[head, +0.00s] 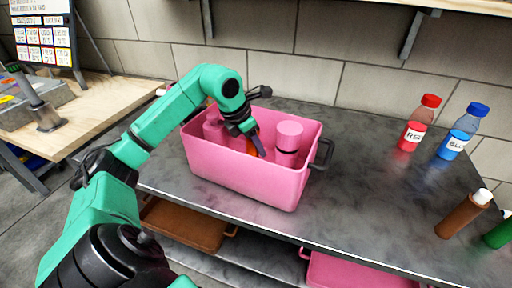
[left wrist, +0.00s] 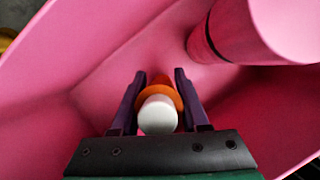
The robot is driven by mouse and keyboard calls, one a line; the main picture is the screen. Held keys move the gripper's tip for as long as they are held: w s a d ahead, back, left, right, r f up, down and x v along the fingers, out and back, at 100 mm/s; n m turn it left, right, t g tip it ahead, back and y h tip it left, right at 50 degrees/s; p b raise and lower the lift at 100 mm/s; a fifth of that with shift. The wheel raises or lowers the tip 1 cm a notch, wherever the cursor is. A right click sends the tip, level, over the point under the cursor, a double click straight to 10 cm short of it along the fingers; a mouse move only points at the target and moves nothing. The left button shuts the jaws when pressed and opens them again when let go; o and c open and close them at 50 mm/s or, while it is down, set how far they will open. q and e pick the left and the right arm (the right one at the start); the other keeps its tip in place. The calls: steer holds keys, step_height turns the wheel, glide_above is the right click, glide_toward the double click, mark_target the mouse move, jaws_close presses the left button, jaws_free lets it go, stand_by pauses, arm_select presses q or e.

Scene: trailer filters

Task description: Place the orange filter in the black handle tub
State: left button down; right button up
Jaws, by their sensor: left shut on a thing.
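The pink tub with black handles (head: 240,182) stands on the dark grey counter. My left gripper (head: 258,145) reaches down inside it, its purple fingers below the rim. It is shut on the orange filter (head: 250,148), which is mostly hidden by the fingers and tub wall in the head view. In the left wrist view the orange filter (left wrist: 162,82), with a white rounded end towards the camera, sits between the fingers (left wrist: 160,75). I cannot tell whether it touches the tub floor. My right gripper is not in view.
Pink cylinders stand in the tub, one at right (head: 288,135) and one at left (head: 213,127). Red (head: 420,120) and blue (head: 462,130) bottles and a brown bottle (head: 462,215) are on the counter's right. A brown tray (head: 185,222) and another pink tub (head: 355,272) sit below.

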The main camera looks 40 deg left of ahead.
arm_select(q)
steer(key=shift+f, duration=0.1)
steer(key=c, duration=0.6)
jaws_free()
steer(key=shift+o, duration=1)
steer(key=shift+r, duration=0.4)
steer(key=p+v, duration=0.1)
steer(key=v, duration=1)
steer(key=shift+s+r, duration=0.25)
steer(key=shift+a, duration=0.15)
